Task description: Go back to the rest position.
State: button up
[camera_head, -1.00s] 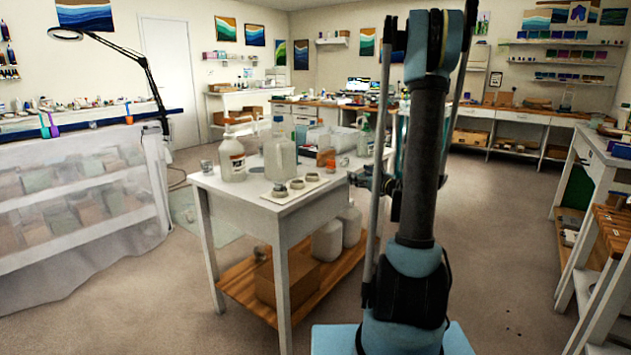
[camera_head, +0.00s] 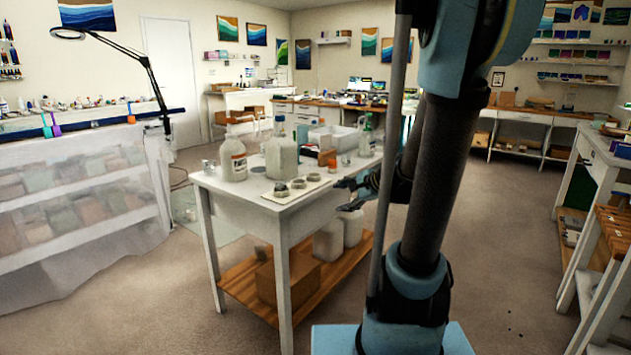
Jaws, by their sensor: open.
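My gripper (camera_head: 343,195) shows as dark fingers just left of my arm, at the right edge of the white table (camera_head: 240,202). Its fingers are apart and I see nothing between them. Part of it is hidden behind my arm. It appears close to the table edge, but I cannot tell the exact gap. My arm's dark link leans up to the right, with a blue joint at the top of the view.
On the table stand a pump bottle (camera_head: 233,158), a clear jug (camera_head: 281,160), small cups on a white board (camera_head: 287,194) and a white bin (camera_head: 333,139). A cardboard box (camera_head: 287,281) is on the lower shelf.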

jog(key=s+d+f+n+g+h, duration=0.2)
jog(key=s+d+n, duration=0.1)
jog(key=s, duration=0.5)
jog(key=s+d+f+n+g+h, duration=0.2)
jog(key=s+d+n+h, duration=0.1)
jog(key=s+n, duration=0.3)
jog(key=s+d+f+n+g+h, duration=0.2)
jog(key=s+n, duration=0.3)
jog(key=s, duration=0.6)
jog(key=shift+d+f, duration=0.55)
jog(key=shift+d, duration=0.1)
